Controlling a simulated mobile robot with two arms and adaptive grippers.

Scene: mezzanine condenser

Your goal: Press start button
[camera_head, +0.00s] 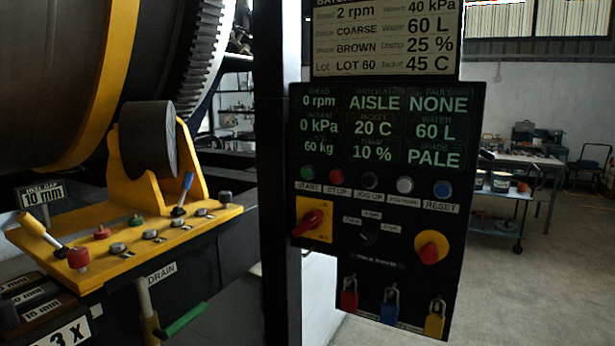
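The green start button (307,173) is at the left end of a row of buttons on the dark control panel (345,262), with a START label under it. To its right in the row are a red stop button (336,176), a black jog button (370,180), a grey-white button (405,185) and a blue reset button (442,189). The display (385,127) above reads 0 rpm, AISLE, NONE, 0 kPa, 20 C, 60 L, 60 kg, 10 % and PALE. Neither of my grippers is in view.
Below the buttons are a red rotary switch (308,222), a red knob on yellow (431,247) and several padlocks (390,306). A yellow lever console (150,235) stands left beside a large drum (60,80). A dark post (272,170) stands left of the panel. Open floor (520,290) lies right.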

